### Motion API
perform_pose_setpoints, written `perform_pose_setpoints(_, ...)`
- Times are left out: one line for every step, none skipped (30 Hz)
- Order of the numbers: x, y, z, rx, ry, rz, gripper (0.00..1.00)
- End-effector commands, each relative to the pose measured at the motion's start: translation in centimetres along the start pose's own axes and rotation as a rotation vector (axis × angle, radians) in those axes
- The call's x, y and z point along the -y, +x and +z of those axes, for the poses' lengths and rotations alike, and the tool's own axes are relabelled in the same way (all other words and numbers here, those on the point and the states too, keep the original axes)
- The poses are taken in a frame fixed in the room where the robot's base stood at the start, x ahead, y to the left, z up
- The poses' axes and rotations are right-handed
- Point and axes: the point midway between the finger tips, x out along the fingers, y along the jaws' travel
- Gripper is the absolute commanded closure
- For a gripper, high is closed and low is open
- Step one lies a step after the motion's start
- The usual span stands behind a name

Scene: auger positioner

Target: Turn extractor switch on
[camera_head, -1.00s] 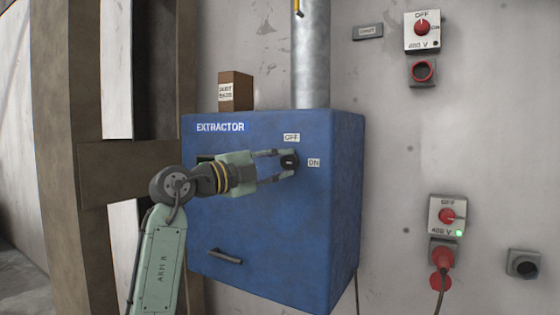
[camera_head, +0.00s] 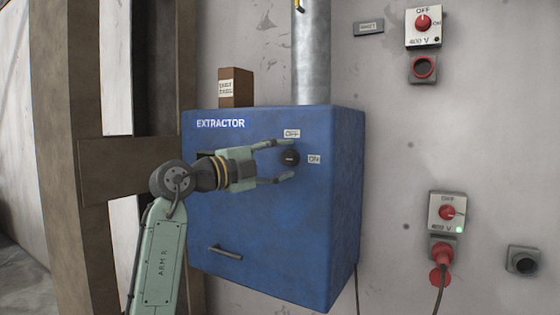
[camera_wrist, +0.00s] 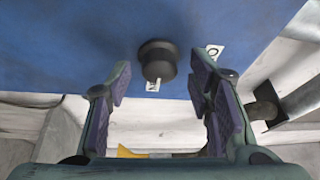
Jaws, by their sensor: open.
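The blue extractor box (camera_head: 225,190) hangs on the wall, with its name on a label at top left. Its switch is a round black knob (camera_head: 289,158) on the front. An OFF label (camera_head: 292,133) is above the knob and an ON label (camera_head: 314,159) is to its right. In the wrist view the knob (camera_wrist: 157,60) stands just beyond the open fingertips, with a gap on both sides.
A handle (camera_head: 225,253) is low on the box front. A brown carton (camera_head: 236,88) and a metal duct (camera_head: 311,55) are on top. Two red rotary switches, upper (camera_head: 423,22) and lower (camera_head: 446,212), are on the wall at right. A wooden post (camera_head: 70,160) stands at left.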

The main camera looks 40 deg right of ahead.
Motion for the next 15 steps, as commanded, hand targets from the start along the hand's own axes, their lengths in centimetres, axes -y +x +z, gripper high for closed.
perform_pose_setpoints(0.0, 0.0, 0.0, 0.000, 0.000, 0.000, 0.53)
perform_pose_setpoints(0.0, 0.0, 0.0, 0.000, 0.000, 0.000, 0.53)
perform_pose_setpoints(0.0, 0.0, 0.0, -0.001, 0.000, 0.001, 0.53)
perform_pose_setpoints(0.0, 0.0, 0.0, -0.001, -0.001, 0.001, 0.53)
perform_pose_setpoints(0.0, 0.0, 0.0, -0.001, -0.001, 0.001, 0.53)
perform_pose_setpoints(0.0, -0.2, 0.0, 0.000, -0.001, 0.000, 0.53)
perform_pose_setpoints(0.0, -0.4, 0.0, 0.000, 0.000, 0.000, 0.53)
perform_pose_setpoints(0.0, -0.6, 0.0, 0.000, 0.000, 0.000, 0.53)
perform_pose_setpoints(0.0, -1.1, 0.0, 0.000, 0.000, 0.000, 0.53)
perform_pose_setpoints(0.0, -1.5, 0.0, 0.001, 0.000, 0.000, 0.53)
perform_pose_setpoints(0.0, -2.0, 0.1, 0.001, 0.000, -0.001, 0.53)
perform_pose_setpoints(0.0, -2.8, 0.1, 0.002, 0.000, -0.002, 0.53)
perform_pose_setpoints(0.0, -3.4, 0.1, 0.002, 0.000, -0.001, 0.53)
perform_pose_setpoints(0.0, -4.0, 0.1, 0.003, 0.000, -0.001, 0.53)
perform_pose_setpoints(0.0, -5.0, 0.1, 0.002, -0.001, -0.002, 0.53)
